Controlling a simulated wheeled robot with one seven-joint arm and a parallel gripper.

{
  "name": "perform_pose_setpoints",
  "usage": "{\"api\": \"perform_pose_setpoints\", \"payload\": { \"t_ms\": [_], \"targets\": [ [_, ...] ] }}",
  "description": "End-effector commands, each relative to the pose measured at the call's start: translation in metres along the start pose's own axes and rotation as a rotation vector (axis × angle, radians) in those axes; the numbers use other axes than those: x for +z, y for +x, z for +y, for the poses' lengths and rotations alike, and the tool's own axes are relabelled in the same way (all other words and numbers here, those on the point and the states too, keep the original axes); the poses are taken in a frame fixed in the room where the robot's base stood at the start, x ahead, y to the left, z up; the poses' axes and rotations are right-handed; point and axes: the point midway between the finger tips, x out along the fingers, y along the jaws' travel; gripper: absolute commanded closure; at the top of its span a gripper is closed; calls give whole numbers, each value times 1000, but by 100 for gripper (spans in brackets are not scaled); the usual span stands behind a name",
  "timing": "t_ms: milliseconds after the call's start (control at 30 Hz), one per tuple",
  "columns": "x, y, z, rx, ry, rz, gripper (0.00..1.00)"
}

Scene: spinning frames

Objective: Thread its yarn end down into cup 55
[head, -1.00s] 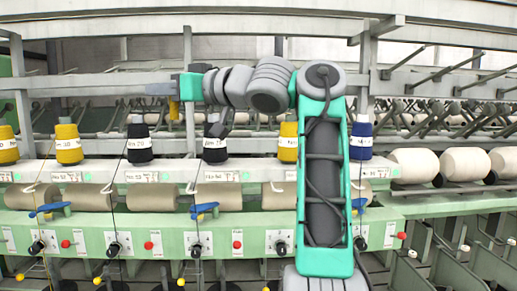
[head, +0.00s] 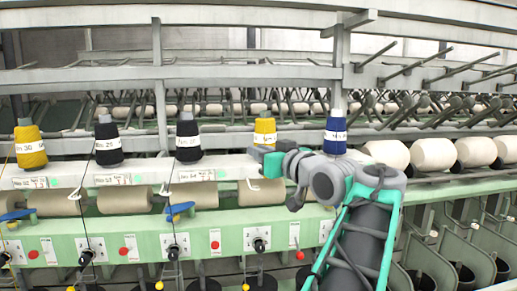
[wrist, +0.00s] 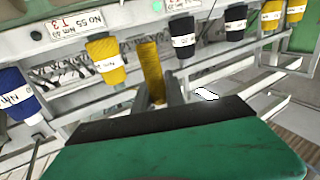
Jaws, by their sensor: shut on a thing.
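My gripper (wrist: 163,92) is shut on a narrow yellow piece (wrist: 152,68), which sticks out past the fingertips in the wrist view. A plate reading No 55 (wrist: 75,25) is at upper left in the wrist view. Dark cups (head: 205,284) show at the bottom of the head view; I cannot tell which is cup 55. No loose yarn end can be made out.
Black cones (head: 188,142) and a blue cone (head: 336,136) stand on the white shelf (head: 225,168) near the arm. Beige rolls (head: 125,200) sit below it. The green panel (head: 130,240) has red and black knobs. Several cream rolls (head: 434,153) line the right.

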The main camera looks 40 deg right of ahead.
Motion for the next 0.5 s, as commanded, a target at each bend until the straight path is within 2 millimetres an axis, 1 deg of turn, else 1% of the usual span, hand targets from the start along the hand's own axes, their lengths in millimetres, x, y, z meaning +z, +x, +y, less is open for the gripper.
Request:
{"api": "perform_pose_setpoints", "payload": {
  "t_ms": [33,500],
  "targets": [
    [8,0,-1,-1,0,0,100],
    [71,-7,-16,-4,1,0,100]
  ]
}}
